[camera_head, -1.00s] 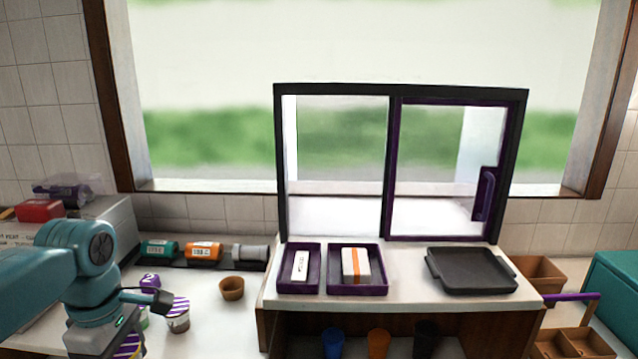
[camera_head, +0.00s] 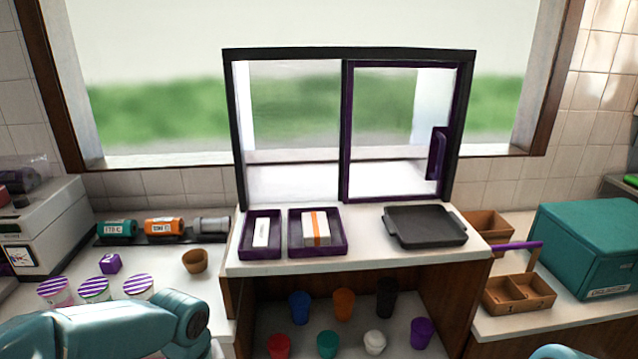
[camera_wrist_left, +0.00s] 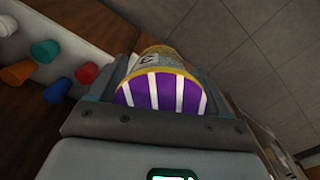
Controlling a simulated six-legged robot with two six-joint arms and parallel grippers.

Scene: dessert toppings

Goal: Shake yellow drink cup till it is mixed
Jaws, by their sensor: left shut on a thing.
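My left gripper (camera_wrist_left: 158,105) is shut on the yellow drink cup (camera_wrist_left: 165,62) in the left wrist view. The cup's purple-and-white striped lid faces the camera, and a yellow rim and speckled side show beyond it. The cup lies between the two fingers, clear of the counter as far as I can see. In the head view my left arm crosses the lower left, and its gripper and the cup are out of the picture. My right gripper is not in view.
Coloured cups (camera_head: 343,304) fill the middle shelf. Two trays (camera_head: 262,253) and a black tray (camera_head: 425,227) sit above. A teal box (camera_head: 590,235) stands right.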

